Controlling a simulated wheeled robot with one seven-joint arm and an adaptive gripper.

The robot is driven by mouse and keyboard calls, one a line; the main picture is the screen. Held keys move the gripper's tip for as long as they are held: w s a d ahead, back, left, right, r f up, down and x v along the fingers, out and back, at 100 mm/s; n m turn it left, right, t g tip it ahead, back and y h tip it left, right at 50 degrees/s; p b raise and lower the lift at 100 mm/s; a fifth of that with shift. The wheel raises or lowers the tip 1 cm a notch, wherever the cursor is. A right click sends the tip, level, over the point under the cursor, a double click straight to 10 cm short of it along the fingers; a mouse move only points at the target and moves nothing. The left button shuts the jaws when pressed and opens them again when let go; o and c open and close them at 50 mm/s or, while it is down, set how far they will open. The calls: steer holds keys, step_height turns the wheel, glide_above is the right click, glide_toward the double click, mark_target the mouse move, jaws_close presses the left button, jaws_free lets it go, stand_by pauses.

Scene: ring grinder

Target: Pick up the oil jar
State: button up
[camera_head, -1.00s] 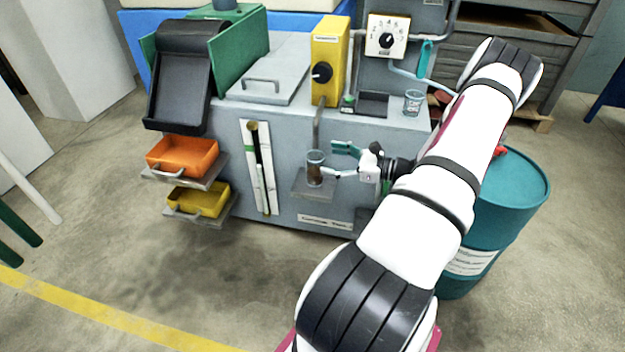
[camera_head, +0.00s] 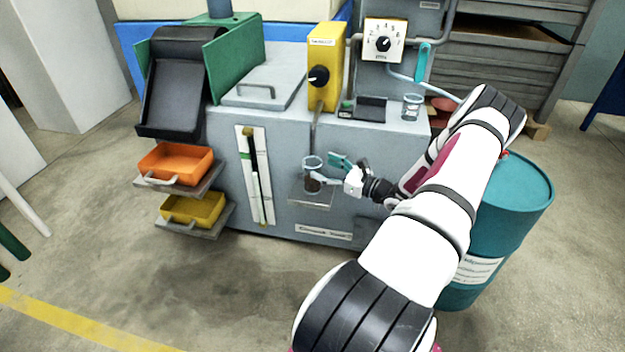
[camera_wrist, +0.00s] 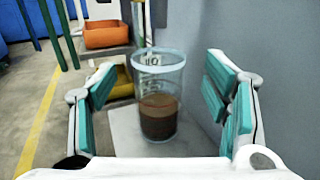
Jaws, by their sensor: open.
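The oil jar is a clear glass jar (camera_wrist: 160,95) partly filled with brown liquid. It stands upright on a small grey shelf (camera_head: 310,200) on the front of the machine, below a thin pipe. The same jar (camera_head: 312,175) shows in the head view at my gripper. My gripper (camera_wrist: 168,105) is open, with teal finger pads on the left and right of the jar in the wrist view. Gaps show between the pads and the glass. In the head view my gripper (camera_head: 327,170) reaches the jar from the right. Contact with the jar is not visible.
The grey machine (camera_head: 285,150) stands behind the jar. Orange (camera_head: 177,164) and yellow (camera_head: 193,209) trays are at left. Another glass (camera_head: 411,107) stands on the machine top. A teal drum (camera_head: 515,200) stands at right. The floor in front is clear.

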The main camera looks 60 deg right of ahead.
steer(key=w+b, duration=0.2)
steer(key=w, duration=0.3)
steer(key=shift+a+r, duration=0.1)
jaws_close()
steer(key=shift+r, duration=0.15)
steer(key=shift+r+p, duration=0.6)
steer(key=shift+r, duration=0.25)
steer(key=s+p, duration=0.4)
steer(key=s, duration=1.4)
steer(key=shift+f, duration=0.2)
